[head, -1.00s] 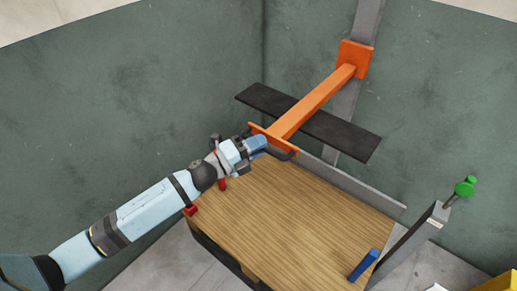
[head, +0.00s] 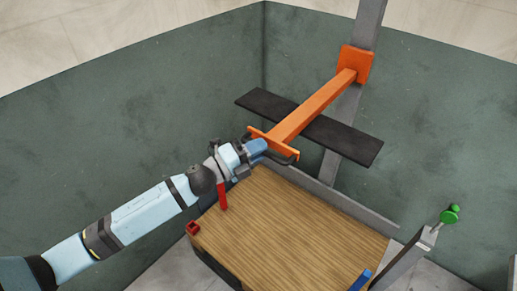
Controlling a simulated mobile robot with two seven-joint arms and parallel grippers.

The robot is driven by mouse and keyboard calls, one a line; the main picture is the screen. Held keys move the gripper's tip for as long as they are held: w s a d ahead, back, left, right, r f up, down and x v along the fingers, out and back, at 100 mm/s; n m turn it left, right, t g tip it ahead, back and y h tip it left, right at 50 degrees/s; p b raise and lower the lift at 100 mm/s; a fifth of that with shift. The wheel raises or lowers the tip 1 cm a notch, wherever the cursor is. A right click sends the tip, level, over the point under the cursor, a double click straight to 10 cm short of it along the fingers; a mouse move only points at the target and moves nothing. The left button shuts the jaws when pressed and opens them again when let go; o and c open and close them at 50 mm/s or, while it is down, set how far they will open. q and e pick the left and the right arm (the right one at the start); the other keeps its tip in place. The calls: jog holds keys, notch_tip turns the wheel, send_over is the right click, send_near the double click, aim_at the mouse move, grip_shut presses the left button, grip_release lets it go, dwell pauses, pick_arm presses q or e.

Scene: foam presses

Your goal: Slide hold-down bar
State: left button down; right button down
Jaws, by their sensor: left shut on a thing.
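The orange hold-down bar (head: 312,106) runs from an orange bracket (head: 356,64) on the grey upright post (head: 368,18) toward me. A long black pad (head: 345,137) lies crosswise under it, above the wooden table. An orange end plate with a dark handle (head: 291,157) is at the bar's near end. My left gripper (head: 262,147) is shut on the handle; its fingertips are partly hidden by the handle and plate. My right gripper is not in view.
The wooden table (head: 290,225) is mostly bare. A red post (head: 223,195) and red block (head: 193,228) stand at its left edge, a blue block (head: 361,281) at its front right. A grey panel with a green knob (head: 450,214) stands at right. Green walls enclose the back.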

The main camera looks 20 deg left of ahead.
pick_arm(q)
jog(key=c, duration=1.1)
grip_release()
jog(key=shift+c, duration=0.2)
jog(key=shift+s+a+f, duration=0.1)
jog(key=shift+s+a, duration=0.1)
jog(key=b+v, duration=0.4)
jog(key=v, duration=0.9)
jog(key=shift+s+a, duration=0.1)
jog(key=s+d+f+n+g+y+p, duration=0.2)
jog(key=s+f+n+y, duration=0.3)
jog(key=f+n, duration=0.6)
jog(key=s+d+f+n+g+y+p, duration=0.1)
jog(key=s+d+f+n+y+p, duration=0.2)
jog(key=s+f+n, duration=0.7)
jog(key=d+f+n+y, duration=0.1)
jog(key=d+n+y, duration=0.1)
jog(key=n, duration=0.1)
jog(key=shift+f+g+y, duration=0.2)
jog(key=shift+g+y, duration=0.1)
jog(key=shift+g, duration=0.1)
